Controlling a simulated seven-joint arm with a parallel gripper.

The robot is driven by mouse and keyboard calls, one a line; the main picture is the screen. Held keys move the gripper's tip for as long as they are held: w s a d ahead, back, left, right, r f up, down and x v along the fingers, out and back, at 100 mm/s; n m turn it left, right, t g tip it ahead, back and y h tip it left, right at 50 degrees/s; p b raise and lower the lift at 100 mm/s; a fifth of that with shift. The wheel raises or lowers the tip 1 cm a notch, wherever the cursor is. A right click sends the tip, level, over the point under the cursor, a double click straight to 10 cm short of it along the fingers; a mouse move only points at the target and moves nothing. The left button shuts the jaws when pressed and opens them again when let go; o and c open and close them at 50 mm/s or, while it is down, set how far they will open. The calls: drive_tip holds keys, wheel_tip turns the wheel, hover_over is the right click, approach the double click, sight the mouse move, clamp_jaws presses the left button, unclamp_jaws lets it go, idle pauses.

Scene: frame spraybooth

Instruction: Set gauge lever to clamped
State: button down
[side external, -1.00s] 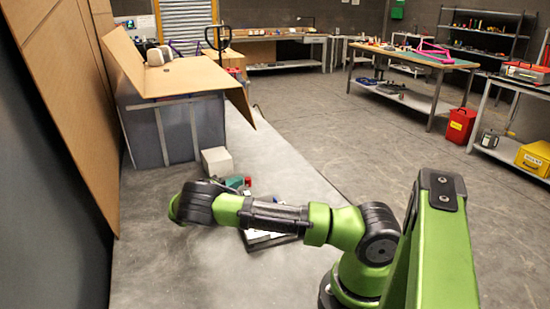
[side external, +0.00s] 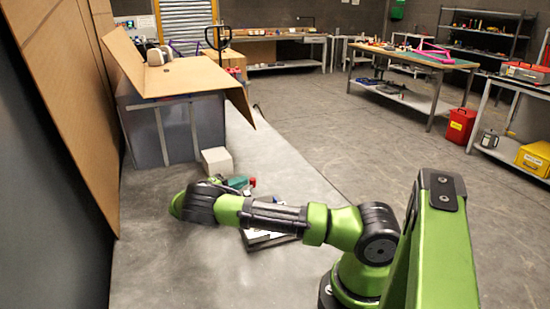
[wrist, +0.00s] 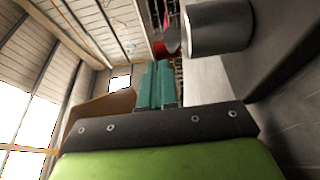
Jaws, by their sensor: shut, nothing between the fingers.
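My gripper (wrist: 157,72) shows in the wrist view as two teal fingers, shut together with nothing between them. In the side view the teal fingers (side external: 237,183) show just past my wrist. A small red part (side external: 252,182), possibly the lever's handle, is close beyond the fingertips. A red part also shows in the wrist view (wrist: 160,48), just past the tips. A silver cylinder (wrist: 220,27) is to its right there. A dark-edged device (side external: 268,241), partly white, lies on the grey surface, largely hidden behind my arm. I cannot tell the lever's setting or whether the fingers touch it.
A pale block (side external: 216,160) stands behind the gripper. Beyond it is a grey bin (side external: 170,133) with cardboard flaps (side external: 180,77) on top. A tall cardboard panel (side external: 75,105) lines the left. The grey surface left of my wrist is clear.

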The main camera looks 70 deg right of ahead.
sight(254, 184)
drive_tip(key=shift+s+d, duration=0.3)
drive_tip(key=shift+s, duration=0.2)
drive_tip(key=shift+s+d+m+g+y, duration=0.2)
drive_tip(key=shift+m+g+y, duration=0.1)
drive_tip(key=shift+g, duration=0.1)
drive_tip(key=s+m+g+y, duration=0.1)
drive_tip(key=m+g+y, duration=0.1)
drive_tip(key=s+m+g+y, duration=0.1)
drive_tip(key=m+g+y, duration=0.1)
drive_tip(key=g, duration=0.1)
drive_tip(key=shift+s+d, duration=0.1)
drive_tip(key=shift+s, duration=0.5)
drive_tip(key=shift+s+a+m+g+y, duration=0.2)
drive_tip(key=shift+s+m+g+y, duration=0.2)
drive_tip(key=shift+m+g+y, duration=0.45)
